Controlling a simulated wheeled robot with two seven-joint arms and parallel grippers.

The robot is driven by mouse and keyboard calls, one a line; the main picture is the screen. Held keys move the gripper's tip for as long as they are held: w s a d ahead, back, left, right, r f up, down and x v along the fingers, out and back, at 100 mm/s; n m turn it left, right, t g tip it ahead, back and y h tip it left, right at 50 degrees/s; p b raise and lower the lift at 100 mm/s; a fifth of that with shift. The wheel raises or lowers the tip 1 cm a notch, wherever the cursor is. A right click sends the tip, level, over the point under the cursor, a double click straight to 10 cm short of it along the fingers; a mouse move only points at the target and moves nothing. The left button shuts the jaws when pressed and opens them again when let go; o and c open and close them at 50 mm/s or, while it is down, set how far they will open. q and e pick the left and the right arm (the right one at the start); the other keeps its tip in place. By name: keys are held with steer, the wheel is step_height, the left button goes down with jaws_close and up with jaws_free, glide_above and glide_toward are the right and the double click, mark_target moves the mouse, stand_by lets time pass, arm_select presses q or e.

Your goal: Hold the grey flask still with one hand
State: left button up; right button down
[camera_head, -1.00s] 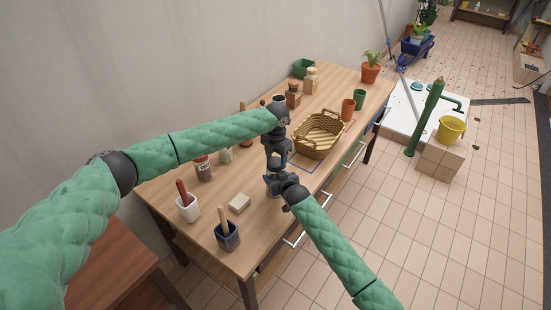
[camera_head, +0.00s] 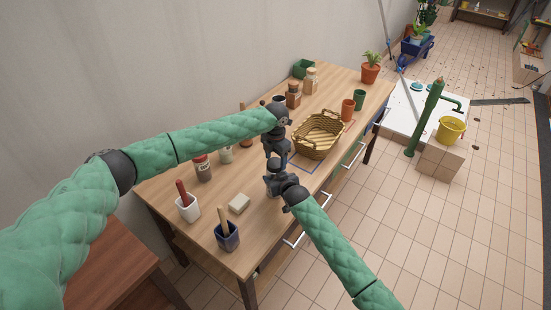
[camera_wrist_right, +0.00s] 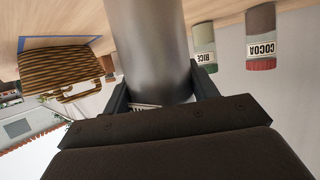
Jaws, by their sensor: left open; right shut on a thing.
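The grey flask (camera_wrist_right: 152,45) is a smooth metallic cylinder in the right wrist view. My right gripper (camera_wrist_right: 158,95) is shut on it, with one dark finger on each side of its body. In the head view the flask is mostly hidden behind my dark wrists. My left gripper (camera_head: 276,160) comes down from the left arm just above and behind my right gripper (camera_head: 275,180), near the table's middle. Its fingertips are hard to make out; it is open. I cannot tell whether it touches the flask.
A wicker basket (camera_head: 318,136) stands right of the grippers.

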arm_select(q)
steer(key=shift+s+d, duration=0.2)
steer(key=shift+d, duration=0.05)
steer(key=shift+a+r, duration=0.1)
steer(key=shift+r, duration=2.15)
steer(key=shift+w, duration=0.1)
steer(key=shift+c, duration=0.4)
